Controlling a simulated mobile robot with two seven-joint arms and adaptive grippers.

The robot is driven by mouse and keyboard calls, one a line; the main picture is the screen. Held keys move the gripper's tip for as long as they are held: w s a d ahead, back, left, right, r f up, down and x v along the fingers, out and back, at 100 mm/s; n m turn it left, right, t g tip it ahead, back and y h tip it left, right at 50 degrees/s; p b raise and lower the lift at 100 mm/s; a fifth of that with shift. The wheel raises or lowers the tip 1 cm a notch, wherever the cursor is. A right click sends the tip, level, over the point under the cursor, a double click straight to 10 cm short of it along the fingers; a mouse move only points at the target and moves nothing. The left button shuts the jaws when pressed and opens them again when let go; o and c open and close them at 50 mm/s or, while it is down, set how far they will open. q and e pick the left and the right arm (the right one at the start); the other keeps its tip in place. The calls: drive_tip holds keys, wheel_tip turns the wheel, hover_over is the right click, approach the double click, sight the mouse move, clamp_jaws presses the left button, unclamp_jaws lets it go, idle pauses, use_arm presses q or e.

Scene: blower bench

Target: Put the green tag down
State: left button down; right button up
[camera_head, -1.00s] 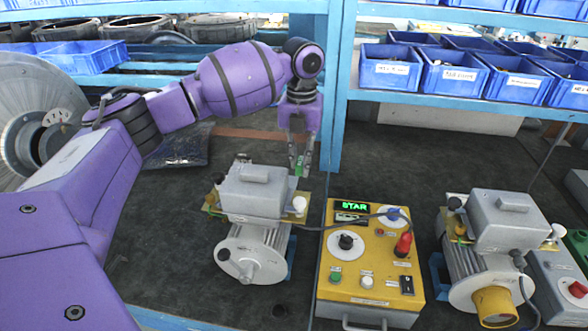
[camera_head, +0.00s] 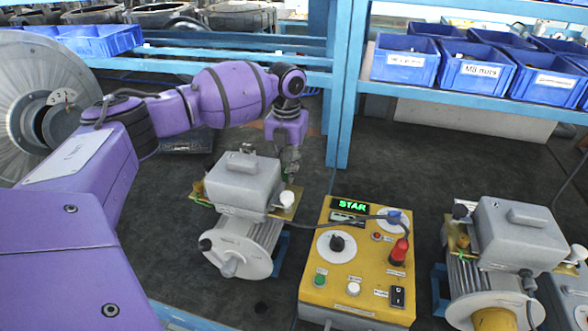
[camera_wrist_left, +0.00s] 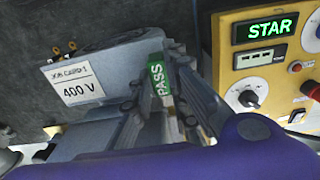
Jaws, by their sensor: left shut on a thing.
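The green tag (camera_wrist_left: 156,78), marked PASS, is between the fingertips of my left gripper (camera_wrist_left: 165,98) in the left wrist view. In the head view my left gripper (camera_head: 289,163) points down behind the right side of the left blower motor's grey terminal box (camera_head: 243,183), and the tag is barely visible there. The wrist view shows the tag close to the grey box, beside a white card (camera_wrist_left: 75,83) reading JOB CARD 1, 400 V. I cannot tell whether the tag touches anything below it. My right gripper is not in view.
A yellow test box (camera_head: 352,262) with a lit STAR display stands right of the left motor. A second motor (camera_head: 510,240) stands further right. Blue bins (camera_head: 475,72) fill the shelf behind. The dark bench (camera_head: 400,155) is clear behind the test box.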

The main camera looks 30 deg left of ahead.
use_arm(q)
drive_tip(key=shift+r, duration=0.15)
drive_tip(key=shift+a, duration=0.1)
drive_tip(key=shift+w+a+f, duration=0.15)
drive_tip(key=shift+a+f, duration=0.1)
drive_tip(key=c, duration=2)
unclamp_jaws()
drive_tip(key=shift+o, duration=1.4)
drive_tip(key=shift+d, duration=0.1)
drive_tip(key=shift+o, duration=0.2)
drive_tip(key=shift+r, duration=0.4)
wheel_tip(320, 180, up, 12)
drive_tip(key=shift+f, duration=0.2)
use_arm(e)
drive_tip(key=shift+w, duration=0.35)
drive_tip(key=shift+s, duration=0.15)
